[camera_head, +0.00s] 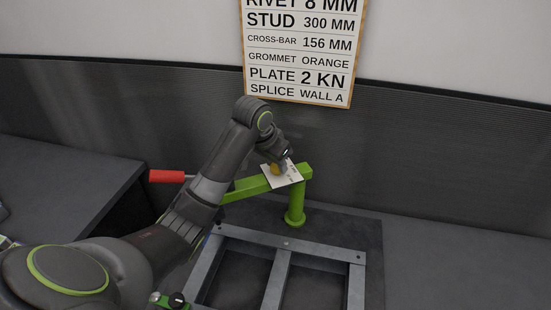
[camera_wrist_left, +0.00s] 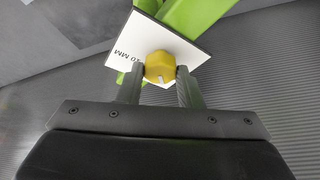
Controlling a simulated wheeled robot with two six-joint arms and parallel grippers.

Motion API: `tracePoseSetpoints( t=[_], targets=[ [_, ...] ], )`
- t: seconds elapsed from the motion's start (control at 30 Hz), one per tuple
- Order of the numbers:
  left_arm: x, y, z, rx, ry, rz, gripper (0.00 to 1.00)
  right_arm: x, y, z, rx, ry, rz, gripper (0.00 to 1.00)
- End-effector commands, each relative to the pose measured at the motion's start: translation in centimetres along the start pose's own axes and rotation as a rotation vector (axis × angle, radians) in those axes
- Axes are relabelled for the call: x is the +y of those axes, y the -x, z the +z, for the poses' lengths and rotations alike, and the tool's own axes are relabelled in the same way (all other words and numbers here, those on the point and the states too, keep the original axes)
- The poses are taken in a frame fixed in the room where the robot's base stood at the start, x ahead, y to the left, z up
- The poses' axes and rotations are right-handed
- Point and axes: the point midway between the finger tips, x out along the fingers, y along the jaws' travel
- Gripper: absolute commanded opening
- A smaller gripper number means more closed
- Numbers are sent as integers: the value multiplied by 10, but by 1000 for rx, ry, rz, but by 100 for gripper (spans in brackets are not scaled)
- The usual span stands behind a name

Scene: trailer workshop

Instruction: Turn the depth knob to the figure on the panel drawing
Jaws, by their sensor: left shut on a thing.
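The yellow depth knob (camera_wrist_left: 159,67) sits on a white scale plate (camera_wrist_left: 110,57) fixed to a green bar. A pale pointer mark shows on its face. The plate's print ends in "0 MM"; the rest is hard to read. My left gripper (camera_wrist_left: 160,77) is shut on the knob, one finger on each side. In the head view the knob (camera_head: 276,169) shows just below my left gripper (camera_head: 277,162), beside the plate (camera_head: 287,177). A framed sheet (camera_head: 301,52) on the wall lists stud 300 MM, cross-bar 156 MM and plate 2 KN; its top is cut off.
The green bar (camera_head: 250,187) stands on a green post (camera_head: 295,205) beside a grey metal frame (camera_head: 290,244). A red handle (camera_head: 166,176) sticks out to the left. A dark bench (camera_head: 60,190) is at the left. The surface at right is clear.

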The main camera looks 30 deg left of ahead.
Motion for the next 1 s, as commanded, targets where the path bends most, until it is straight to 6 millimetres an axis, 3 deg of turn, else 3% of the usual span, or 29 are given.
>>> tracePoseSetpoints(
  t=[0.1, 0.4, 1.0],
  targets=[
    [-1, 5, -2, -2, -74, 32, 9, 2, 17, -1, -1, 0, 0, 0],
    [-3, 4, -2, -1, -321, 136, 9, 4, 43, -4, -1, 0, 0, 0],
    [-4, 0, -2, 2, -670, 278, 9, 4, 55, -5, -1, 0, -1, 0]
  ],
)
